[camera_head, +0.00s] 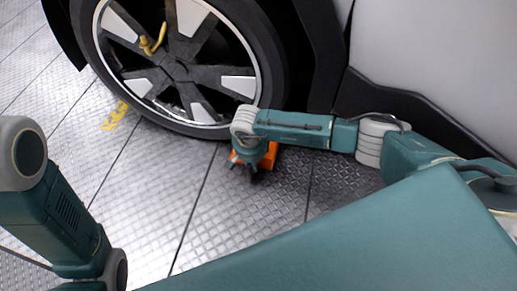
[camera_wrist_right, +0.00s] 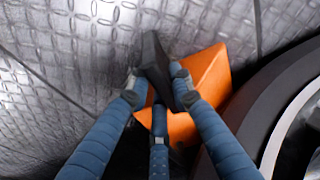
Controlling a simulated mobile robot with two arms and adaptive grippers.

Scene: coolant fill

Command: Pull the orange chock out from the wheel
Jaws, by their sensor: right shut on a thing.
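The orange chock (camera_head: 271,157) sits on the metal floor at the foot of the wheel (camera_head: 178,68), mostly hidden behind my right gripper in the head view. In the right wrist view the chock (camera_wrist_right: 212,72) is a bright orange wedge beside the dark tyre (camera_wrist_right: 262,108). A dark grey block-like part (camera_wrist_right: 157,62), which looks like the chock's handle, stands between my fingers. My right gripper (camera_head: 253,172) is shut on this part. I cannot tell whether the chock touches the tyre. My left arm shows at the left, but its gripper is out of view.
The patterned metal floor (camera_head: 150,215) is open in front of and left of the wheel. Yellow markings (camera_head: 115,117) lie on the floor left of the tyre. The car's dark sill and light body (camera_head: 432,60) rise behind my right arm.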

